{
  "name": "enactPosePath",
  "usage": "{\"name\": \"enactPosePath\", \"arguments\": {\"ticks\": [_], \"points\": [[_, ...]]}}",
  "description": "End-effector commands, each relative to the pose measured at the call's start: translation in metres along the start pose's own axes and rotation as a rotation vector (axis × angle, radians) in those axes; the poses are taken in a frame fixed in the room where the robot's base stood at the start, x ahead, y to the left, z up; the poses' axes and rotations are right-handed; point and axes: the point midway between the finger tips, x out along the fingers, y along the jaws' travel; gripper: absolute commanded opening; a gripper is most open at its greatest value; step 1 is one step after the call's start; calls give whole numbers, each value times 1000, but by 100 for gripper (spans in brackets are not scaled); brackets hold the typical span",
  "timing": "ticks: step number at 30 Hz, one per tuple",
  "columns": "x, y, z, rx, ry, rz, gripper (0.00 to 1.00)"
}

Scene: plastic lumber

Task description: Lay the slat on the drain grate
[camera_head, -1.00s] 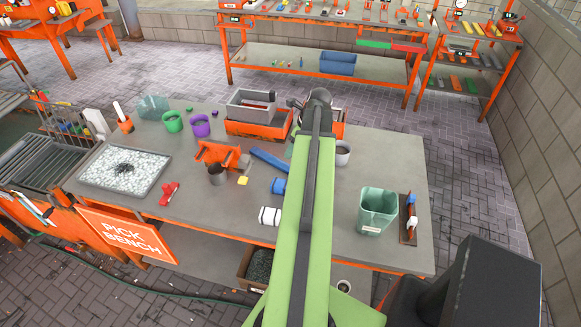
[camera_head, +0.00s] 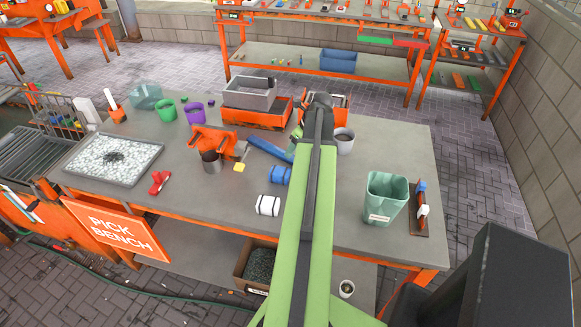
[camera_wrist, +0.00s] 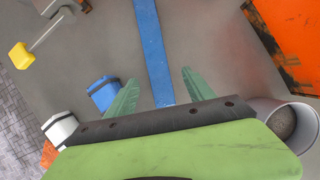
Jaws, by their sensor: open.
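The blue slat (camera_head: 268,149) lies on the grey bench, its right end close to my gripper. In the wrist view the slat (camera_wrist: 153,42) runs lengthwise from the top edge down between my fingers. My gripper (camera_wrist: 158,82) is open, with one green finger on each side of the slat's near end. I cannot tell how high the fingertips are above the bench. In the head view my arm hides most of the gripper. What looks like the drain grate (camera_head: 40,158), a dark barred rack, is at the far left beyond the bench's end.
A blue roll (camera_wrist: 104,94) and a white roll (camera_wrist: 60,128) lie left of my fingers. A grey cup (camera_wrist: 283,122) stands to the right. An orange clamp (camera_head: 213,140) and a tray of white pebbles (camera_head: 85,160) lie towards the grate. A green bin (camera_head: 384,198) stands right.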

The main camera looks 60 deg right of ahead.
Motion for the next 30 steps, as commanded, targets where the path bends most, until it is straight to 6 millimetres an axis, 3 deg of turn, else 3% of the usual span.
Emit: {"name": "enactPosePath", "arguments": {"ticks": [5, 15, 22, 30], "points": [[5, 0, 0, 0, 0, 0, 62], [56, 3, -2, -1, 0, 0, 62], [53, 4, 1, -1, 0, 0, 62], [53, 4, 1, -1, 0, 0, 28]]}}
